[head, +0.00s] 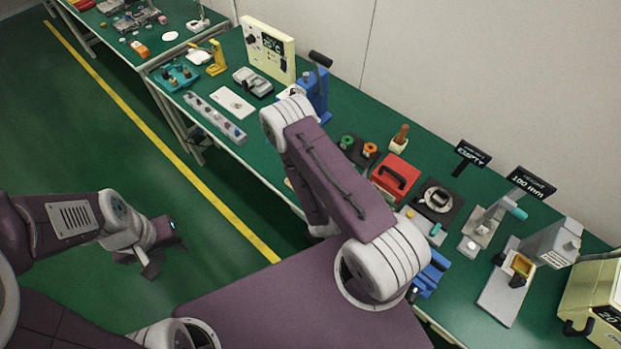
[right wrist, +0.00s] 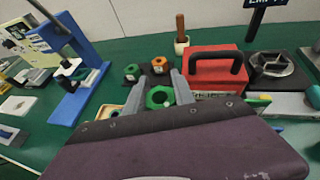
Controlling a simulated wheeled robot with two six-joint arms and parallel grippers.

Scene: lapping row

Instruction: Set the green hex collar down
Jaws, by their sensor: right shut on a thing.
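The green hex collar (right wrist: 160,97) is a bright green six-sided ring with a hole. It sits between the two grey fingers of my right gripper (right wrist: 160,92), which is shut on it. In the head view my right arm hides the collar and this gripper. I cannot tell its height above the bench. My left gripper (head: 165,253) is off to the left, above the green floor, with its fingers apart and nothing visible between them.
Behind the collar, a green ring part (right wrist: 131,72) and an orange one (right wrist: 160,65) stand on a dark pad. A red box with a black handle (right wrist: 215,70) is close on the right. A blue stand (right wrist: 78,95) is at left. A pale-rimmed tray (right wrist: 103,113) lies beside the fingers.

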